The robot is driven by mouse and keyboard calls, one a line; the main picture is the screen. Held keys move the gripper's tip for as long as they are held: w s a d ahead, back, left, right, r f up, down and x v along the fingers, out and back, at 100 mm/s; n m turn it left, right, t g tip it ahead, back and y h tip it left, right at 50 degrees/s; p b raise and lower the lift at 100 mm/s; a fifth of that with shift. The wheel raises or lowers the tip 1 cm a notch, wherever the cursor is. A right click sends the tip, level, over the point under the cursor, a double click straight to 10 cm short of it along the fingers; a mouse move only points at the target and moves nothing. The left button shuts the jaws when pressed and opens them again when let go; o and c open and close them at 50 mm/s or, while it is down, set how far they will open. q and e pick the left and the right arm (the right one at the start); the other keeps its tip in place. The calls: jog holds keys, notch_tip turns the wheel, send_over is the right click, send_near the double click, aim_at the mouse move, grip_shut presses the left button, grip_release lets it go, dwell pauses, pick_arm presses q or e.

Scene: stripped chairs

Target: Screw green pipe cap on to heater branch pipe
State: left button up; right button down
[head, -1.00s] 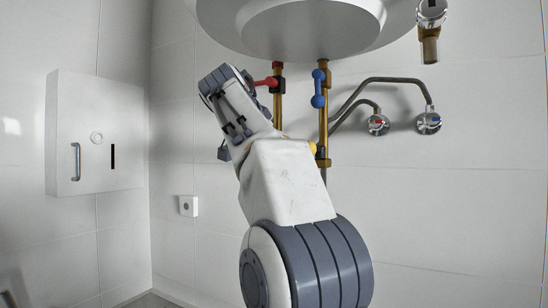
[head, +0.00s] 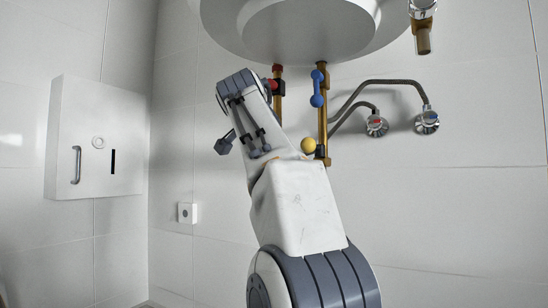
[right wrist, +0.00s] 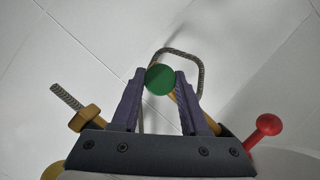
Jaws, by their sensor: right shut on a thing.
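In the right wrist view the green pipe cap (right wrist: 160,79) is held between the two purple fingers of my right gripper (right wrist: 160,82). A brass pipe (right wrist: 188,108) runs just behind the cap; I cannot tell whether they touch. In the head view two brass pipes hang under the heater (head: 310,28), one with a blue handle (head: 317,88) and a yellow knob (head: 308,146), the other with a red handle (head: 272,86). My right arm hides most of the red-handled pipe, and the cap and gripper fingers are hidden there. My left gripper is not in view.
Dark hoses (head: 385,82) curve to two wall valves (head: 427,121) on the right. A white wall box (head: 97,138) hangs at the left, and a socket (head: 187,213) sits lower. In the wrist view a brass nut with a ribbed end (right wrist: 86,118) and a red handle (right wrist: 268,124) flank the gripper.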

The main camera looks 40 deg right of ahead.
jog(key=m+t+b, duration=0.1)
jog(key=m+b, duration=0.1)
jog(key=b, duration=0.1)
jog(key=shift+w+m+t+h, duration=0.1)
jog(key=shift+m+t+h, duration=0.2)
jog(key=shift+m, duration=0.1)
jog(key=m+t+h+b, duration=0.1)
jog(key=m+b, duration=0.2)
jog(key=m+t+h+b, duration=0.1)
jog(key=m+b, duration=0.3)
jog(key=shift+f+m, duration=0.1)
jog(key=shift+m, duration=0.2)
